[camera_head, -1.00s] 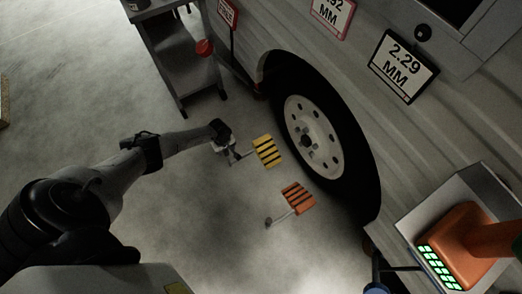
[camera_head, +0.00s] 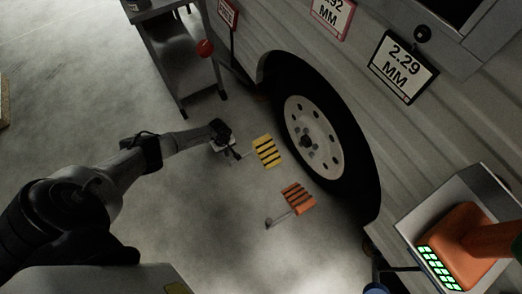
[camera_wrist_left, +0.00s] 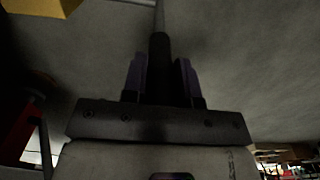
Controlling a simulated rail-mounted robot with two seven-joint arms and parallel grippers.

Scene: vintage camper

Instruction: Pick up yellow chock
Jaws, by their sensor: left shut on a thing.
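The yellow chock (camera_head: 267,151) has black stripes and sits on the floor to the left of the camper wheel (camera_head: 312,136). A thin rod runs from it toward my left gripper (camera_head: 234,156). In the left wrist view, the fingers of my left gripper (camera_wrist_left: 160,78) are shut on the dark grip (camera_wrist_left: 159,52) at the end of this rod. A corner of the yellow chock (camera_wrist_left: 42,8) shows at the upper left there. My right gripper is not in view.
An orange chock (camera_head: 297,198) with its own rod lies on the floor nearer to me. A grey shelf cart (camera_head: 183,60) stands at the back. An orange device (camera_head: 462,245) sits in a tray at the lower right.

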